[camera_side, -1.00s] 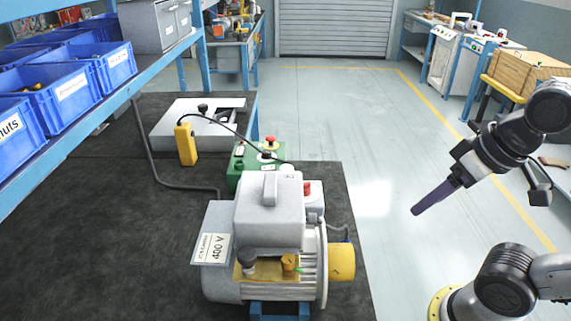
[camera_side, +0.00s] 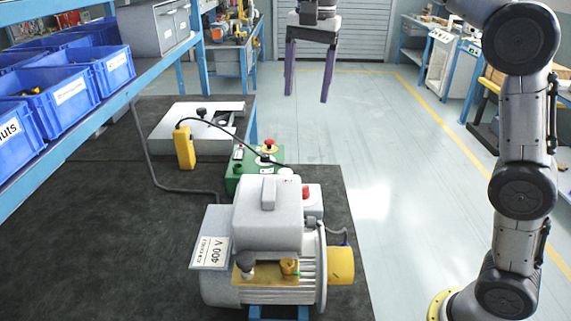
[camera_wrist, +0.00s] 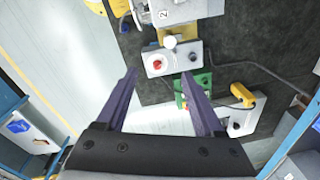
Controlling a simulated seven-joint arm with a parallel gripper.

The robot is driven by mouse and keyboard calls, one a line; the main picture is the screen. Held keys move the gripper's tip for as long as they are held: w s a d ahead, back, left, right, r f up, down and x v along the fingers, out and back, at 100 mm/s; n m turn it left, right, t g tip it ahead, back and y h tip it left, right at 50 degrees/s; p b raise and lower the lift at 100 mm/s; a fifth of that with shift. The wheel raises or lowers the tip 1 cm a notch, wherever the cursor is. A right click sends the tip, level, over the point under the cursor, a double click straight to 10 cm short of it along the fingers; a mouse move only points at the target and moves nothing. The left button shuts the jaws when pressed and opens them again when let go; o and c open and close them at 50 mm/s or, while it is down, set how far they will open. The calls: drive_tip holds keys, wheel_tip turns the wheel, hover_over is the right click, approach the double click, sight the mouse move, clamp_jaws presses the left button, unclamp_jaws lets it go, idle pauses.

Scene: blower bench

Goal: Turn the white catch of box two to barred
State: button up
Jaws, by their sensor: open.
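A grey housing with a small "2" mark (camera_wrist: 163,15) sits at the top of the wrist view; I take it for box two. It appears to be the grey box on the motor (camera_side: 268,220) in the side view. A white round part (camera_wrist: 169,42), likely the catch, sits at its edge; in the side view it is partly hidden behind the housing (camera_side: 286,171). Its setting cannot be read. My gripper (camera_side: 307,98) is open and empty, fingers pointing down, high beyond the bench's far end. Its fingers also show in the wrist view (camera_wrist: 159,75).
A grey box with a red button (camera_wrist: 157,64) is beside the white part. A green control box (camera_side: 252,168) with a red button stands behind the motor. A yellow pendant (camera_side: 184,147) with a black cable lies left. Blue bins (camera_side: 66,95) line the left shelf.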

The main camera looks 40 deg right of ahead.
drive_tip(key=g, duration=0.1)
hover_over(286, 170)
wheel_tip(286, 170, down, 5)
wheel_tip(286, 170, down, 14)
drive_tip(key=shift+a+r, duration=0.1)
idle(0.3)
clamp_jaws()
